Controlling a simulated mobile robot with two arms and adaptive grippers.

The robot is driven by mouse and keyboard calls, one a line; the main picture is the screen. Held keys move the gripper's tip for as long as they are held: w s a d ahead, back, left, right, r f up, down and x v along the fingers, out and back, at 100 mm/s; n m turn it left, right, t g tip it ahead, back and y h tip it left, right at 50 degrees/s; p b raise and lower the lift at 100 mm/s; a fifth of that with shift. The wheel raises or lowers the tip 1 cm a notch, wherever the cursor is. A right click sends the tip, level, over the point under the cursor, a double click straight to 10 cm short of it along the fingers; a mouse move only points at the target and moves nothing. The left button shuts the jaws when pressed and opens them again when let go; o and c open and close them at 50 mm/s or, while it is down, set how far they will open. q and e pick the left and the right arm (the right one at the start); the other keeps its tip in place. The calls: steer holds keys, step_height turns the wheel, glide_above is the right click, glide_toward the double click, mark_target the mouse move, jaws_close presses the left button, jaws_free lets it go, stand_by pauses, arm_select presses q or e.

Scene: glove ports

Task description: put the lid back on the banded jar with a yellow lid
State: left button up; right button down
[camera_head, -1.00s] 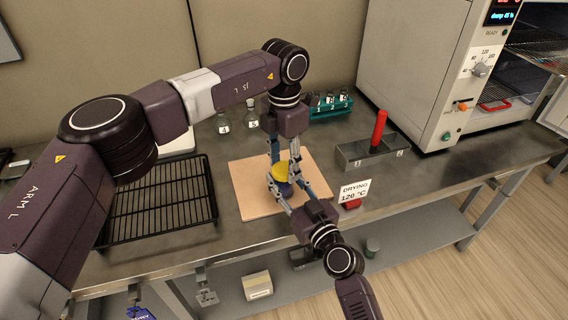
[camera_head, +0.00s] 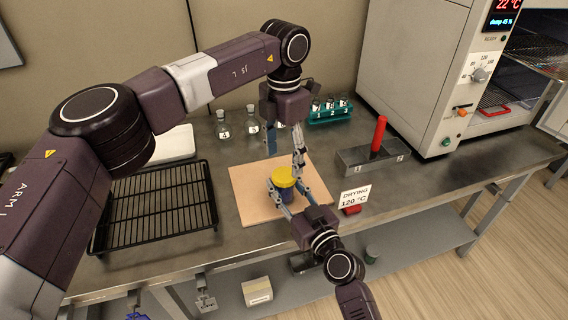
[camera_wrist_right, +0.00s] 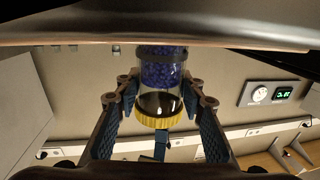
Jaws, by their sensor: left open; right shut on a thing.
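The jar (camera_head: 287,195) stands on the tan board, with blue beads inside. In the right wrist view the clear jar (camera_wrist_right: 160,73) shows a dark band. The yellow lid (camera_head: 285,177) is on the jar's mouth and looks level; the right wrist view shows the lid (camera_wrist_right: 160,120) squarely across the jar's end. I cannot tell how tight it is. My right gripper (camera_head: 286,198) is shut on the jar's body from the front right. My left gripper (camera_head: 284,162) is open just above the lid, its fingers spread and holding nothing.
The tan board (camera_head: 250,193) has bare room around the jar. A black wire rack (camera_head: 155,208) lies left. Bottles (camera_head: 223,128) and a green vial rack (camera_head: 330,110) stand behind. A grey block with a red handle (camera_head: 379,135), a drying sign (camera_head: 354,195) and an oven (camera_head: 425,80) are right.

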mark_target(284, 174)
arm_select(q)
steer(key=shift+c, duration=0.2)
step_height(284, 174, up, 4)
steer(key=n, duration=0.4)
steer(key=shift+f+n, duration=0.25)
steer(key=shift+n, duration=0.15)
steer(key=shift+f, duration=4.05)
steer(key=c, duration=1.2)
steer(key=o, duration=1.3)
